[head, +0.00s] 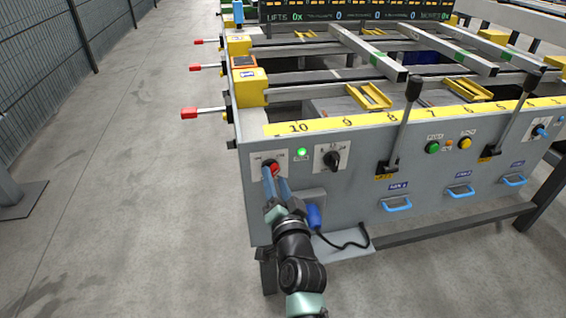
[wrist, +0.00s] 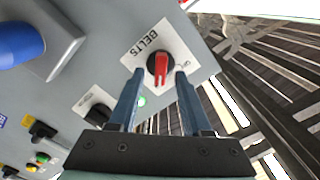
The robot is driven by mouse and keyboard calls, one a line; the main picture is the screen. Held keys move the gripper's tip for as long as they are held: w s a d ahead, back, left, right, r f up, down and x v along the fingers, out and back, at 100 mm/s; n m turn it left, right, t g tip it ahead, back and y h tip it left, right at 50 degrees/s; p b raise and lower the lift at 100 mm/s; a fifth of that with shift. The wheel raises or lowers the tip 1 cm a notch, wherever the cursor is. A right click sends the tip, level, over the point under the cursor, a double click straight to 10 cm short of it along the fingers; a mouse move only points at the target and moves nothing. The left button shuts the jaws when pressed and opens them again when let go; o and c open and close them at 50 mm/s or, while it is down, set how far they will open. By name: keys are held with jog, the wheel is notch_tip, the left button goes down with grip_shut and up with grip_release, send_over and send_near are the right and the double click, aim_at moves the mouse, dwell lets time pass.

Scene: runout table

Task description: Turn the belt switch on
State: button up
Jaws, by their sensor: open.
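The belt switch is a red handle on a round black base, on a white plate marked BELTS (wrist: 148,43). Its red handle (wrist: 160,69) lies roughly upright in the wrist view picture. In the head view the red handle (head: 272,168) sits at the left of the table's grey front panel. My gripper (head: 269,177) is right at the switch. In the wrist view my gripper (wrist: 160,76) is open, with one blue finger on each side of the handle and visible gaps between. The position marks on the plate are too small to read.
A lit green lamp (head: 302,152) and a black rotary switch (head: 333,161) are right of the belt switch. A blue object (head: 314,216) with a black cable hangs below. Tall black levers (head: 402,128) stand further right. Open floor (head: 150,200) lies left.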

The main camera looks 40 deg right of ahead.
jog(key=p+v, duration=0.2)
jog(key=v, duration=0.9)
jog(key=shift+s+p, duration=0.2)
jog(key=shift+p, duration=0.1)
jog(key=shift+w+r, duration=0.1)
jog(key=w+a+r+n+t+y, duration=0.1)
jog(key=w+a+r+n+t, duration=0.1)
jog(key=w+a+r, duration=0.35)
jog(key=w+a+r+n+t+y, duration=0.2)
jog(key=r, duration=0.7)
jog(key=a+r+n+t+y, duration=0.2)
jog(key=a+r+n, duration=0.2)
jog(key=a+r, duration=0.5)
jog(key=a+r+n+t+y, duration=0.2)
jog(key=a+r+n+t, duration=0.15)
jog(key=r, duration=0.95)
jog(key=s+a+r+n+t+y+p, duration=0.1)
jog(key=s+a+r+n, duration=0.1)
jog(key=s+a+r, duration=0.45)
jog(key=s+a+r+n+t+y+p, duration=0.1)
jog(key=s+a+r+n+t+y, duration=0.2)
jog(key=r, duration=0.7)
notch_tip(320, 180, up, 28)
jog(key=m+g+h+p, duration=0.1)
jog(key=p, duration=2.8)
jog(key=shift+s+d, duration=0.2)
jog(key=shift+s, duration=0.15)
